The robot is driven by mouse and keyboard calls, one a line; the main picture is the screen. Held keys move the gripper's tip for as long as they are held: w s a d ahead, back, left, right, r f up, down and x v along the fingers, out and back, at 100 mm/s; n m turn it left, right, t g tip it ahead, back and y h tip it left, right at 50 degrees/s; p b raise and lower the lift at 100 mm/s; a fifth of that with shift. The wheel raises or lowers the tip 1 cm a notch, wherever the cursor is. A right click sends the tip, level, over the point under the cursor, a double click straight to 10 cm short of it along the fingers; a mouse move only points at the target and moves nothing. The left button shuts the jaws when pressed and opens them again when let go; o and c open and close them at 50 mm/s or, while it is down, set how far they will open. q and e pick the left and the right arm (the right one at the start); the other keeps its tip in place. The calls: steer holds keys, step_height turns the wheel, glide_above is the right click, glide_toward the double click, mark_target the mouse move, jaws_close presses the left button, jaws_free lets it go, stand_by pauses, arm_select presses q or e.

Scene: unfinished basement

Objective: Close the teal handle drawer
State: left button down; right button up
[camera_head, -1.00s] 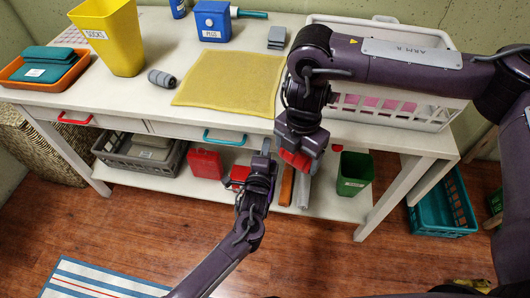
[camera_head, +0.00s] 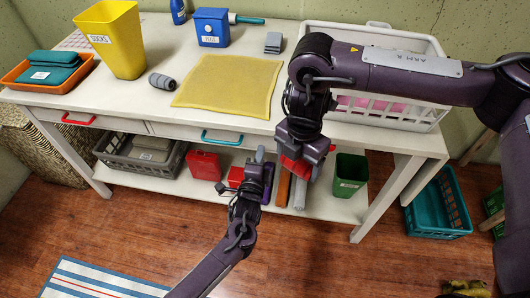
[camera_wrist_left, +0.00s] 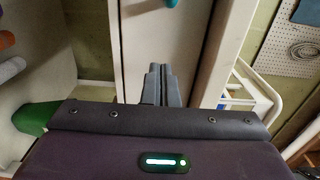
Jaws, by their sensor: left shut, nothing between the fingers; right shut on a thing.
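The teal handle (camera_head: 222,138) is on the right-hand white drawer front (camera_head: 180,131) under the tabletop. That front looks about flush with the front edge; I cannot tell if a small gap remains. The teal handle also shows at the top edge of the left wrist view (camera_wrist_left: 171,3). My left gripper (camera_head: 259,156) is shut and empty, below and right of the handle, apart from it. Its shut fingers point at the white furniture in the left wrist view. My right gripper (camera_head: 296,163) is shut on a red thing (camera_head: 294,168), in front of the table.
A red-handled drawer (camera_head: 78,120) is at the left. The tabletop holds a yellow bin (camera_head: 117,45), a yellow mat (camera_head: 228,88) and a white basket (camera_head: 400,115). The lower shelf has a grey crate (camera_head: 120,160), red box (camera_head: 204,165) and green bin (camera_head: 350,174).

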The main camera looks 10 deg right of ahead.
steer(key=shift+s+d+r, duration=0.1)
steer(key=shift+s+r, duration=0.45)
steer(key=shift+s, duration=0.3)
steer(key=shift+w+f, duration=0.25)
steer(key=shift+w, duration=0.5)
steer(key=shift+s+r+p, duration=0.3)
steer(key=shift+s, duration=0.1)
arm_select(q)
steer(key=v, duration=1.1)
arm_select(e)
steer(key=shift+w+f, duration=0.1)
steer(key=shift+w, duration=0.1)
arm_select(q)
steer(key=shift+f, duration=0.15)
